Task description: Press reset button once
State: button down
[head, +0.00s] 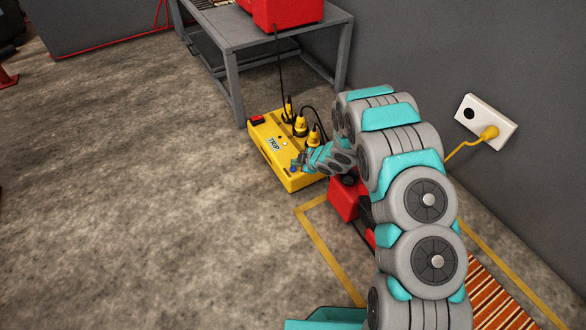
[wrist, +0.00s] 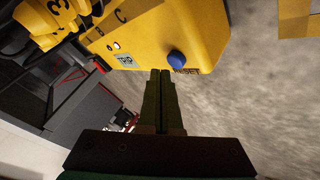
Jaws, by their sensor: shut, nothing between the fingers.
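The yellow power box (head: 268,147) sits on the concrete floor by the table leg, with a "TRIP" label on its top. It also fills the top of the wrist view (wrist: 205,32). The blue reset button (wrist: 177,57) stands out from the box, beside partly hidden "RESET" lettering. My gripper (wrist: 161,72) is shut and empty. Its fingertips appear just below and slightly left of the button in the wrist view; whether they touch it I cannot tell. In the head view my gripper (head: 298,164) is at the box's near right end, where the arm hides part of the box.
Several yellow plugs (head: 300,124) stand on the box, with dark cables. A red switch (head: 257,120) is at its far left corner. A grey table (head: 232,62) stands behind. A wall socket (head: 486,122) with a yellow cord is at right. The floor (head: 130,200) at left is clear.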

aim_at(296, 170)
jog(key=shift+f, duration=0.1)
dwell(0.3)
jog(key=shift+f, duration=0.35)
jog(key=shift+f+b, duration=0.35)
jog(key=shift+f, duration=0.05)
dwell(0.7)
jog(key=shift+r, duration=0.1)
jog(key=shift+r+p, duration=0.7)
jog(key=shift+r, duration=0.05)
jog(key=shift+r, duration=0.1)
jog(key=shift+r+p, duration=1.95)
jog(key=shift+r, duration=0.55)
jog(key=shift+f, duration=0.1)
